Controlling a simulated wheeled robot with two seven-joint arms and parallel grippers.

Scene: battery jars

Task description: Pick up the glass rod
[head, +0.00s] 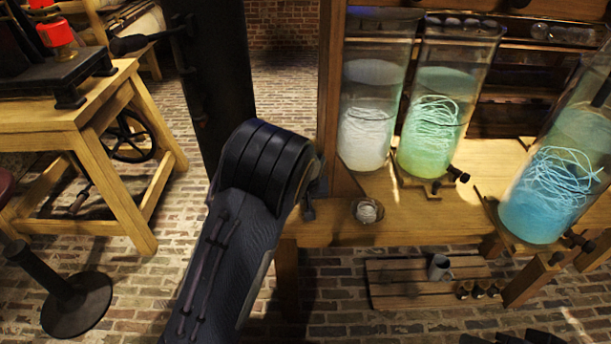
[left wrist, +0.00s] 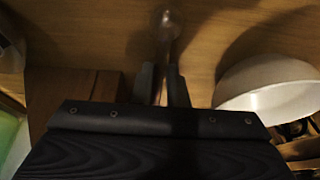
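The glass rod (left wrist: 167,38) is a thin, pale, see-through stick with a rounded end in the left wrist view. It runs between the two dark fingers of my left gripper (left wrist: 161,82) and out past their tips. The fingers are close together with the rod between them and look shut on it. A wooden surface lies behind the rod; whether the rod touches it I cannot tell. In the head view my left arm reaches up to the table's left front corner, and its gripper (head: 308,207) is mostly hidden behind the arm.
Several tall glass jars, including a green one (head: 440,105) and a blue one (head: 553,185), stand behind.

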